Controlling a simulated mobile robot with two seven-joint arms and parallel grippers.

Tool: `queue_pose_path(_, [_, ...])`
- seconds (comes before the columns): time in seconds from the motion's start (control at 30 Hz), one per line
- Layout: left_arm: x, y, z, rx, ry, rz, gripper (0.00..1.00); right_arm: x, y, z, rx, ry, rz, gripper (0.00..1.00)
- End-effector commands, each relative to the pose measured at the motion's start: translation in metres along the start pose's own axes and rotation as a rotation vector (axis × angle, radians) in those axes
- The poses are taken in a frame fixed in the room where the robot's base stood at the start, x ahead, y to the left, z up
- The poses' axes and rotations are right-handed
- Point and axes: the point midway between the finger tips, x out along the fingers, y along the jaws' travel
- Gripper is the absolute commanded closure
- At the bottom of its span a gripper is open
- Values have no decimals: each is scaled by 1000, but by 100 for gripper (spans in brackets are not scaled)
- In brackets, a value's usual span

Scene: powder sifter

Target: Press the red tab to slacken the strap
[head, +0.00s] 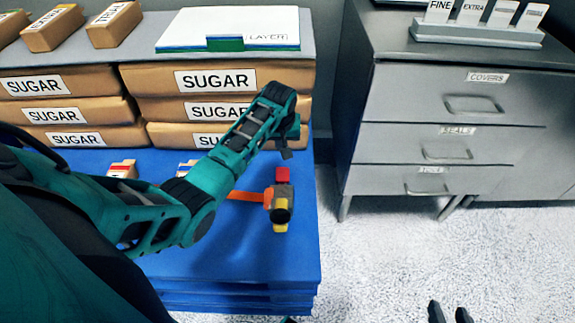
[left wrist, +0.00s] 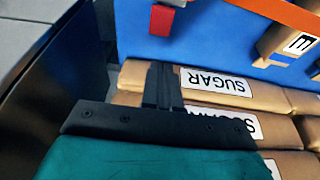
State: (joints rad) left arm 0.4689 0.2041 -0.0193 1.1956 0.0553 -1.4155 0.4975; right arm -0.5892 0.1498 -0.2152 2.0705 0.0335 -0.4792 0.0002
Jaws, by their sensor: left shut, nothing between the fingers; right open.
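The red tab (head: 282,174) sticks up from the far side of a dark buckle (head: 283,190) on the blue surface, and it also shows at the top of the left wrist view (left wrist: 162,19). The orange strap (head: 245,196) runs left from the buckle, partly behind my left arm. A yellow piece (head: 281,227) is on the buckle's near side. My left gripper (head: 286,153) is shut and empty, just beyond the red tab in the head view and apart from it. My right gripper (head: 450,314) is open and empty at the bottom edge, over the floor.
Stacked sugar bags (head: 215,80) stand behind the buckle, close to my left gripper. The blue stack (head: 260,262) ends at a right edge beside the buckle. A grey drawer cabinet (head: 440,120) stands at the right. Pale floor (head: 400,250) lies clear between them.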

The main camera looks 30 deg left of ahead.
Motion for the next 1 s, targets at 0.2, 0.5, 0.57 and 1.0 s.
queue_pose_path(0.2, [0,0,0,0,1,0,100,-1,-1,2,1,-4,-2,57])
queue_pose_path(0.5, [30,0,1,0,0,-1,100,8,0,16,0,-3,-2,57])
queue_pose_path(0.57, [43,0,1,0,0,-1,100,12,0,22,0,-4,-2,57])
queue_pose_path(1.0, [125,0,7,1,0,-1,100,38,1,64,-1,-17,-4,57])
